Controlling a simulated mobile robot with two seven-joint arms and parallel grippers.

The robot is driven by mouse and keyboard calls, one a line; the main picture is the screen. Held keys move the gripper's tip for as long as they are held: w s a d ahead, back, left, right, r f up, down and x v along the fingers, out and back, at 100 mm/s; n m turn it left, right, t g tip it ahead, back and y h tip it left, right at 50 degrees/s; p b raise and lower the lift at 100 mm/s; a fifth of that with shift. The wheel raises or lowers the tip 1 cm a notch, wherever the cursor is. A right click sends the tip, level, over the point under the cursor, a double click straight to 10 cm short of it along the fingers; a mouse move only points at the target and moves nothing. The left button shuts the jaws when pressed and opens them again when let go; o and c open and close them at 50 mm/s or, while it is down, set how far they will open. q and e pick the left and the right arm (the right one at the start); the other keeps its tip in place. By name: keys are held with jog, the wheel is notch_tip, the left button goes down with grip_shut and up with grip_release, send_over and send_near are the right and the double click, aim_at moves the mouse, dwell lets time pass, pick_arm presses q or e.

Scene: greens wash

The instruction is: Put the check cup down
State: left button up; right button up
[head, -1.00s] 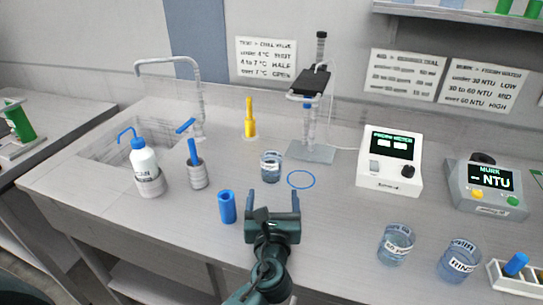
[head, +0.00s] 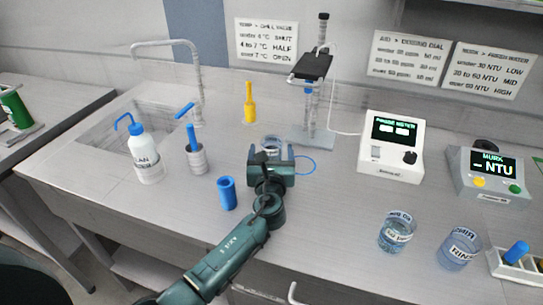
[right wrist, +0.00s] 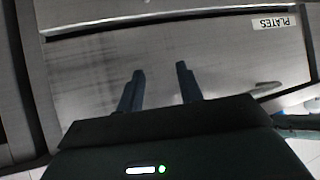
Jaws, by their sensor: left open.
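A small clear glass cup (head: 271,141), probably the check cup, stands on the bench left of the blue ring (head: 312,168). Its lower part is hidden behind my left gripper (head: 270,153), and no label on it can be read. My left gripper is open at the cup, with a finger to either side in the picture. I cannot tell whether the fingers touch it. My right gripper (right wrist: 160,72) shows only in the right wrist view, with its fingers apart and nothing between them, before a grey front labelled PLATES.
A blue tube (head: 227,193) stands close left of my left arm. A stand (head: 310,135) is behind the ring, with a white meter (head: 391,148) to the right. Labelled beakers (head: 397,232) (head: 459,248) stand at front right.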

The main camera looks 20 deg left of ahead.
pick_arm(q)
jog(key=shift+x, duration=0.95)
jog(key=c, duration=1.1)
jog(key=shift+c, duration=0.6)
jog(key=shift+r, duration=0.15)
